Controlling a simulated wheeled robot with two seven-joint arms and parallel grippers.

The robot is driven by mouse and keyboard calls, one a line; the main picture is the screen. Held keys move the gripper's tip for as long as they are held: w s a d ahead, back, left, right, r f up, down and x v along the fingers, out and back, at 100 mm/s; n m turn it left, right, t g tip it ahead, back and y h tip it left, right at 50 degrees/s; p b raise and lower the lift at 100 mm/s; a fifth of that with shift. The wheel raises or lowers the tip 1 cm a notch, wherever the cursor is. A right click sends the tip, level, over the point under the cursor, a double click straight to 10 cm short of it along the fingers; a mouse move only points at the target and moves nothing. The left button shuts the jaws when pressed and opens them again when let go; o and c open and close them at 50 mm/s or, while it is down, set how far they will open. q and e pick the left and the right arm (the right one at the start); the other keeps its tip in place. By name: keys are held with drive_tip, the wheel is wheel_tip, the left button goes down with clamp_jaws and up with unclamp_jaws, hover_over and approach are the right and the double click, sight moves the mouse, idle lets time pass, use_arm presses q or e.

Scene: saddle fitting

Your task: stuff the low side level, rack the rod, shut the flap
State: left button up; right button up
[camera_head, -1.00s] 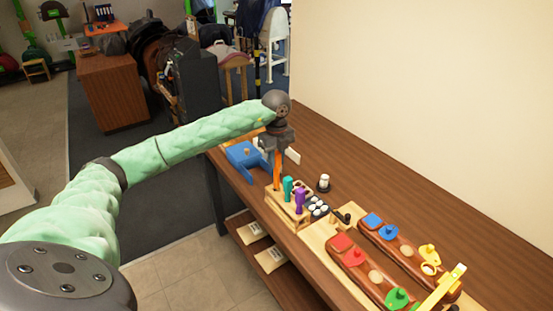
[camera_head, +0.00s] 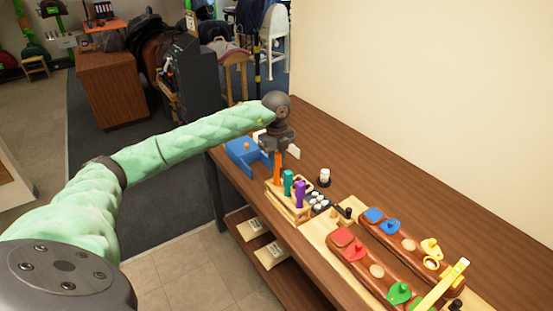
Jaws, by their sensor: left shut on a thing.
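My left gripper (camera_head: 277,150) points down over the far end of the wooden rack (camera_head: 291,209), shut on an orange rod (camera_head: 278,170). The rod is upright, its lower end at the rack; I cannot tell how deep it sits. A teal rod (camera_head: 288,182) and a purple rod (camera_head: 300,194) stand in the rack beside it. Two brown saddle panels (camera_head: 377,271) lie on a pale board, with red (camera_head: 355,249), blue (camera_head: 391,227), green (camera_head: 399,293) and yellow (camera_head: 431,248) flaps. My right gripper is not in view.
A dark tray of white pieces (camera_head: 318,202) and a white-topped black pot (camera_head: 324,177) stand by the rack. A blue tool (camera_head: 243,153) lies at the table's far end. The table's wall side is clear.

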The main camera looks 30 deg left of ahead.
sight(277, 153)
use_arm(q)
drive_tip(key=shift+f, duration=0.3)
drive_tip(key=shift+f+b, duration=1)
drive_tip(key=shift+f, duration=0.25)
drive_tip(key=o, duration=0.9)
wheel_tip(277, 153, up, 6)
drive_tip(key=shift+w+r+b, duration=0.1)
drive_tip(key=shift+r+b, duration=0.1)
drive_tip(key=shift+b, duration=1.05)
drive_tip(key=shift+r, duration=0.7)
